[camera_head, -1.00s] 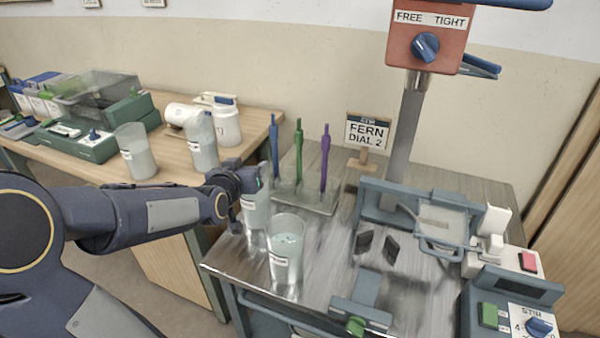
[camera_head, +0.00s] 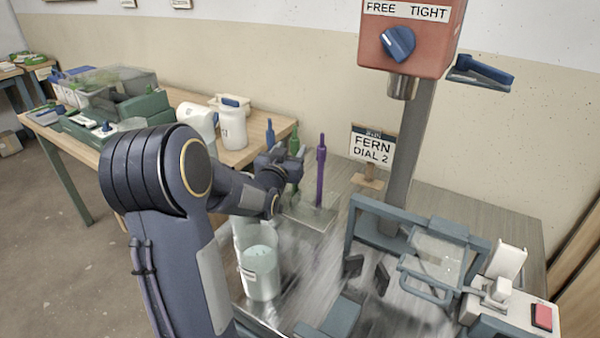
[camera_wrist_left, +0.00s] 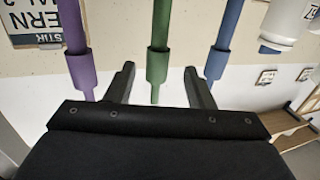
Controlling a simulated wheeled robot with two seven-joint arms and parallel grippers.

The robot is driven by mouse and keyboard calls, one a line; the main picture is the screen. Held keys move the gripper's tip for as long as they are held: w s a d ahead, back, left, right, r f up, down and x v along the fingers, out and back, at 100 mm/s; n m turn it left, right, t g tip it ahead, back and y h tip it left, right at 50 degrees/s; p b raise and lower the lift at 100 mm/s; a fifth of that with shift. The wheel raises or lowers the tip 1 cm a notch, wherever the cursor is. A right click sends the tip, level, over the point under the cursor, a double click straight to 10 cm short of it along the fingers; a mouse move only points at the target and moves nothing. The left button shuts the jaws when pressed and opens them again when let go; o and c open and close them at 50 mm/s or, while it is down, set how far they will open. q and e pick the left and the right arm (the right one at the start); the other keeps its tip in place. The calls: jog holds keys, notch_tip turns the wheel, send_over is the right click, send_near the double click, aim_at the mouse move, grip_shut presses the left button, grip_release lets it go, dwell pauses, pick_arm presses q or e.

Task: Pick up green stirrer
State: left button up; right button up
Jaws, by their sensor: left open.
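The green stirrer (camera_head: 294,146) stands upright in a clear rack (camera_head: 312,217) between the purple stirrer (camera_head: 320,170) and the blue stirrer (camera_head: 270,134). My left gripper (camera_head: 283,165) is at the stirrers, and its wrist partly hides the green and blue ones. In the left wrist view my left gripper (camera_wrist_left: 160,80) is open, with the green stirrer (camera_wrist_left: 158,45) lined up between its fingers. I cannot tell whether they touch it. The purple stirrer (camera_wrist_left: 76,45) and blue stirrer (camera_wrist_left: 225,35) lie outside the fingers. My right gripper is not in view.
A translucent bucket (camera_head: 261,275) stands on the metal table, with another partly hidden behind my arm. A grey frame (camera_head: 358,225), a post with a red dial head (camera_head: 412,38) and a FERN DIAL 2 sign (camera_head: 372,147) stand to the right. White jugs (camera_head: 233,128) are on the wooden table.

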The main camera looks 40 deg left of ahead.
pick_arm(q)
jog(key=x, duration=0.3)
jog(key=r+x, duration=0.1)
jog(key=x, duration=0.1)
jog(key=shift+w+p, duration=0.3)
jog(key=shift+p, duration=0.05)
grip_shut()
notch_tip(320, 180, up, 19)
jog(key=p, duration=0.6)
send_over(297, 138)
jog(key=w+a, duration=0.1)
jog(key=shift+w+f, duration=0.15)
jog(key=shift+f, duration=0.1)
jog(key=shift+a, duration=0.1)
dwell(0.4)
